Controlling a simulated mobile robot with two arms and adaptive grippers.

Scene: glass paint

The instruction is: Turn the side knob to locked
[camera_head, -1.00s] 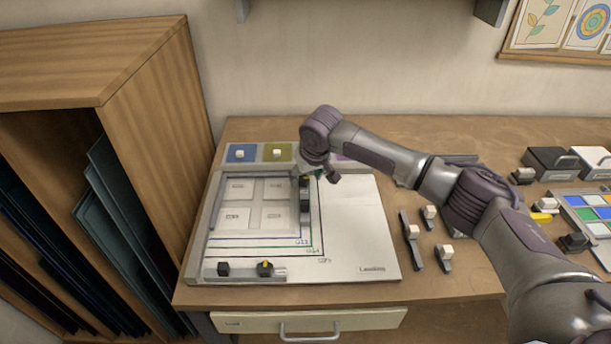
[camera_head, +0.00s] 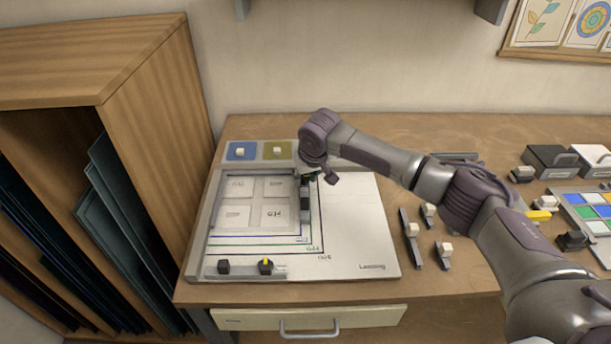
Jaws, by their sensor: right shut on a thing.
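The white leading board (camera_head: 358,232) lies on the bench, with a grey frame and a window of four panes (camera_head: 257,204) at its left. A dark side clamp bar (camera_head: 305,197) stands along the right side of the panes. My right gripper (camera_head: 309,178) points down at the far end of this bar and is shut on the side knob there. My wrist hides most of the knob and the fingertips, so its exact angle is unclear. A front bar holds two dark knobs, and the right one (camera_head: 265,266) has a yellow mark. My left gripper is out of view.
Blue (camera_head: 240,152) and olive (camera_head: 277,150) tiles with white knobs lie behind the board. Several small grey pieces with white knobs (camera_head: 428,210) stand to its right. A wooden rack (camera_head: 165,120) rises close on the left. Boxes and a colour palette (camera_head: 590,205) are at the far right.

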